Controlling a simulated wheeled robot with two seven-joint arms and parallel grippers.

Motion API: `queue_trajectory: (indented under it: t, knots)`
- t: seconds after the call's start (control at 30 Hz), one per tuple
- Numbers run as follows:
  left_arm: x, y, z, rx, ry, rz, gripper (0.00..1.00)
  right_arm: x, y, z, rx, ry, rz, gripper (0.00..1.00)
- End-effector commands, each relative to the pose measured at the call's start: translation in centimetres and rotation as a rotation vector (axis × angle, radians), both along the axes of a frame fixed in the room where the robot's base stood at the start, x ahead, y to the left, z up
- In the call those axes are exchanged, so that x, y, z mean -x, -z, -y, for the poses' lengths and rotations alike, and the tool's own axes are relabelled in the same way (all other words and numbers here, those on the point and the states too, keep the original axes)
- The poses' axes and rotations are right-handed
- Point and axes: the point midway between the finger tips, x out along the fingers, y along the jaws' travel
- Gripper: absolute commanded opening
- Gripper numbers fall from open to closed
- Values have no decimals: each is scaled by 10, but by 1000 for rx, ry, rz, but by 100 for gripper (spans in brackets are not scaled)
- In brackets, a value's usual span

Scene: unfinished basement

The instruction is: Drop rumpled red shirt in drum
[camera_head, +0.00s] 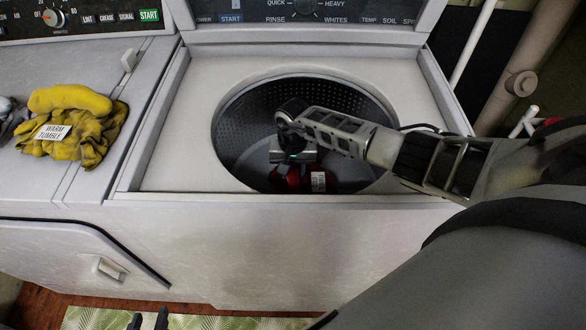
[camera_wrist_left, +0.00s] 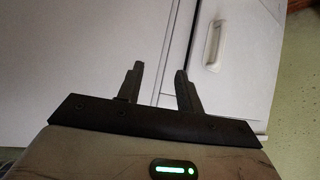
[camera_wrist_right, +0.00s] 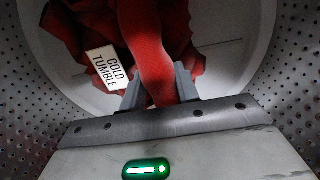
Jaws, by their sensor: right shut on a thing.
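The rumpled red shirt (camera_wrist_right: 150,55) is between the fingers of my right gripper (camera_wrist_right: 160,88), which is shut on it. A white tag (camera_wrist_right: 107,66) on the shirt reads "COLD TUMBLE". In the head view the right gripper reaches down through the washer opening, and part of the shirt (camera_head: 285,180) shows below it, inside the metal drum (camera_head: 245,125). I cannot tell whether the shirt touches the drum's bottom. My left gripper (camera_head: 148,320) is at the bottom edge of the head view, in front of the machines. In the left wrist view its fingers (camera_wrist_left: 158,88) are apart and empty.
A yellow garment (camera_head: 75,120) tagged "WARM TUMBLE" lies on the dryer top (camera_head: 105,65) at left, beside a grey item (camera_head: 8,115). The washer's front rim (camera_head: 165,197) lies below the right arm. A green patterned mat (camera_head: 95,318) is on the floor. Pipes (camera_head: 520,85) stand at right.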

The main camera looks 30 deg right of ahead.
Motion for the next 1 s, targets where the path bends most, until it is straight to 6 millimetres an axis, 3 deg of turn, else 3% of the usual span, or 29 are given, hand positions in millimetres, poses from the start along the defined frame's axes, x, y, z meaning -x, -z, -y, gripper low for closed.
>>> queue_trajectory:
  t: [0.67,0.7,0.77,1.0]
  knots:
    - [-4,4,3,10,3,13,36,0,11,0,1,0,1,0]
    - [-4,4,4,10,4,12,36,0,11,0,0,0,0,37]
    - [-4,4,4,10,4,12,36,0,11,0,0,0,0,53]
    - [-2,5,3,8,7,9,36,0,11,0,0,0,0,53]
